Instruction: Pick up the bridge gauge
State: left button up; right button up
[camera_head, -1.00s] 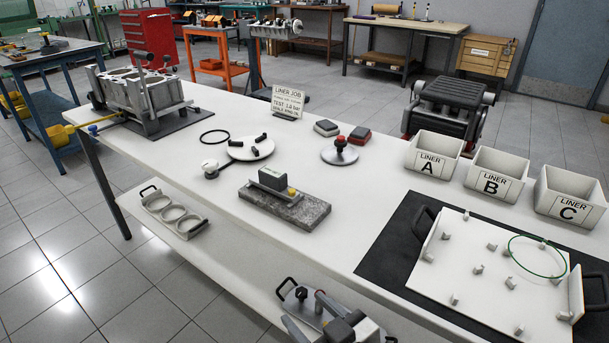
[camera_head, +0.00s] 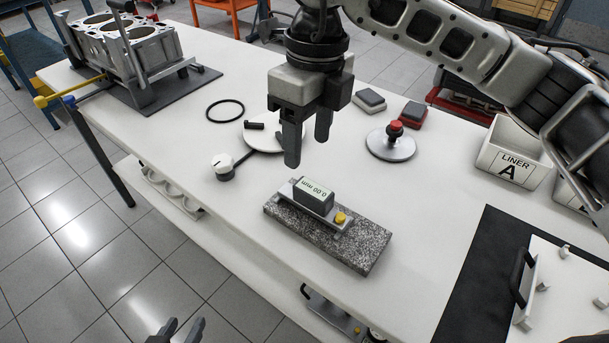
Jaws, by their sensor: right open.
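The bridge gauge (camera_head: 314,198), a dark box with a display reading 0.00 mm on a metal bar with a yellow knob, rests on a speckled granite block (camera_head: 355,248) on the white bench. My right gripper (camera_head: 307,152) reaches in from the right and points down, with its fingers apart and empty. It hangs above and just behind the gauge, not touching it. My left gripper (camera_head: 182,328) shows only its fingertips at the bottom edge, apart and empty, in front of the bench over the floor.
A white dial tool (camera_head: 222,165) and a black ring (camera_head: 225,110) lie left of the gripper. A round disc with a red-topped knob (camera_head: 391,143) is at right. An engine block (camera_head: 125,50) stands back left. The liner A bin (camera_head: 508,150) and black mat (camera_head: 480,270) are at right.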

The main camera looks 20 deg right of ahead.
aim_at(313, 188)
jog(key=shift+t+h, duration=0.3)
jog(key=shift+h, duration=0.1)
jog(key=f, duration=0.3)
jog(key=d+f, duration=0.1)
jog(key=f, duration=0.2)
jog(key=w+f, duration=0.1)
jog(key=f, duration=0.2)
jog(key=shift+d+p, duration=0.25)
jog(key=shift+p, duration=0.05)
jog(key=shift+a+f+p, duration=0.1)
jog(key=shift+f+p, duration=0.4)
jog(key=shift+f, duration=2.45)
grip_shut()
